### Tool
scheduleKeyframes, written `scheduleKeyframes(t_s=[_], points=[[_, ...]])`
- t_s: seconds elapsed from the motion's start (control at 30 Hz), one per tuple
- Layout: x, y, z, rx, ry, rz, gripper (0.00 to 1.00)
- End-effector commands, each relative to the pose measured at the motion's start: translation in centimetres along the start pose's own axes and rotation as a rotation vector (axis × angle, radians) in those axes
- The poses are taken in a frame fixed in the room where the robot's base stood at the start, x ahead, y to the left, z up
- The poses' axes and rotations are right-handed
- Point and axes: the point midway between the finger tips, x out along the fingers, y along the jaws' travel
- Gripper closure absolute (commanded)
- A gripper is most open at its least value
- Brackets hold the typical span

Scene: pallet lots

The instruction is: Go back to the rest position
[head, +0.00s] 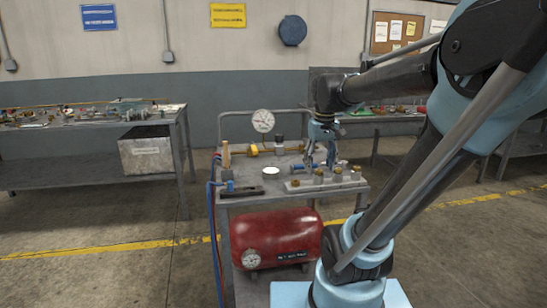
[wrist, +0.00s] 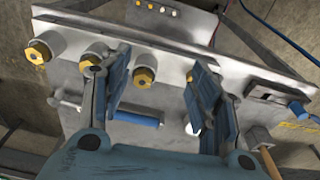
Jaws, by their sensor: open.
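My gripper (head: 319,160) is above the cart top (head: 245,198) in the head view, pointing down. In the wrist view my gripper (wrist: 160,80) has its two blue fingers wide apart, with nothing held between them. Below it is a metal block (head: 325,186) with a row of several brass-topped fittings (head: 318,177). In the wrist view one brass fitting (wrist: 144,77) shows between the fingers, nearer the left one; I cannot tell how far below it is. A blue cylinder (wrist: 138,118) lies on the cart behind the fittings.
The cart also bears a dial gauge (head: 263,121), a white disc (head: 271,170) and a wooden-handled tool (head: 226,155). A red tank (head: 276,239) sits on its lower shelf. Benches (head: 180,120) stand at the left and back right. Floor at the left is clear.

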Motion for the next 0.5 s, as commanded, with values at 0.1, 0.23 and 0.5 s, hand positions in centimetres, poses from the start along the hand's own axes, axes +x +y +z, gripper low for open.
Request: scheduleKeyframes(t_s=[0.1,0.23,0.5], points=[[2.3,0.3,3.6,0.042,0.014,0.005,0.44],[4.9,0.4,7.1,0.088,0.032,0.010,0.44],[10.7,0.4,13.3,0.175,0.064,0.020,0.44]])
